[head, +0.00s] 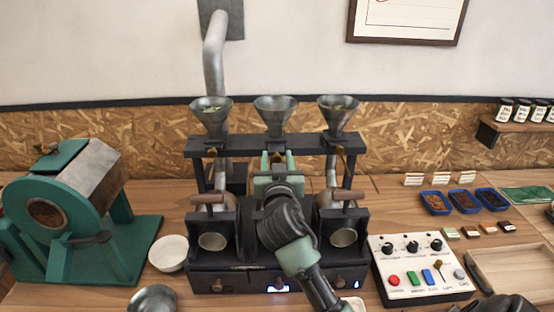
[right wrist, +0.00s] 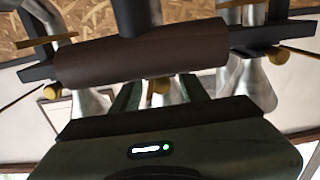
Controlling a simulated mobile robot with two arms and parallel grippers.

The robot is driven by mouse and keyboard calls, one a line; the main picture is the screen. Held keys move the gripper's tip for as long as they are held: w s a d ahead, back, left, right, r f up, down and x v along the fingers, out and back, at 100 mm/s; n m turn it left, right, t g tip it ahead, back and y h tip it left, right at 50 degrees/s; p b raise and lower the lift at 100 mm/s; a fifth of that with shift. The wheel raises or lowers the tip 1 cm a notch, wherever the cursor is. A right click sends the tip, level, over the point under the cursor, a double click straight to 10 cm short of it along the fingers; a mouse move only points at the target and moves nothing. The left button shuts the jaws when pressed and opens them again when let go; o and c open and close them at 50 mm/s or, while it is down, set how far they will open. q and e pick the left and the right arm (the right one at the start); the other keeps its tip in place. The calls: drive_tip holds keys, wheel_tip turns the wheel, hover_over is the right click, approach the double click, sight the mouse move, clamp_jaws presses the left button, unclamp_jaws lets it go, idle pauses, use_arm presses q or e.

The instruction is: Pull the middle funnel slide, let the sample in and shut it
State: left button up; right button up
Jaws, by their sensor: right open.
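Three metal funnels stand in a row on a dark rack in the head view. The middle funnel (head: 275,114) shows a grey inside with no sample visible. My right gripper (head: 277,158) is open just below the middle funnel, at the slide's height. The gripper and arm hide most of the middle roaster. My left gripper is not in view.
A brown wooden handle (right wrist: 140,62) lies close to the right gripper. Side roasters have handles (head: 207,198) (head: 342,195). A control box (head: 420,268) stands right, a green drum machine (head: 75,215) and white bowl (head: 168,253) left. Blue trays (head: 437,203) sit at far right.

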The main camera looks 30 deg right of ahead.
drive_tip(key=b+v, duration=0.2)
drive_tip(key=v, duration=0.5)
drive_tip(key=shift+s+a+b, duration=0.1)
drive_tip(key=shift+s+b, duration=0.15)
drive_tip(key=shift+b, duration=0.05)
drive_tip(key=shift+c, duration=0.3)
idle(0.7)
